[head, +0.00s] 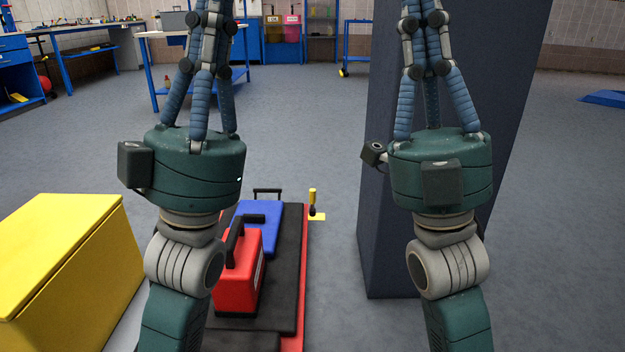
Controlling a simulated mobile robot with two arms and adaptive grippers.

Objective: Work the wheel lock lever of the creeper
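The creeper (287,270) lies on the floor ahead, a long low board with a black pad and red edge. A small upright yellow lever (312,197) stands at its far right corner, above a yellow plate (318,216); I take it for the wheel lock lever. My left gripper (213,8) is raised in front of the creeper's left part, and its arm hides some of the board. My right gripper (424,8) is raised in front of a dark pillar, right of the lever. Both grippers' fingers lean together upward, their tips cut off by the top edge. Neither touches the lever.
A red toolbox (238,285) and a blue case (258,236) sit on the creeper. A yellow box (65,265) stands to the left. The dark pillar (500,110) rises close on the right. Workbenches line the back; open floor (310,130) lies beyond the creeper.

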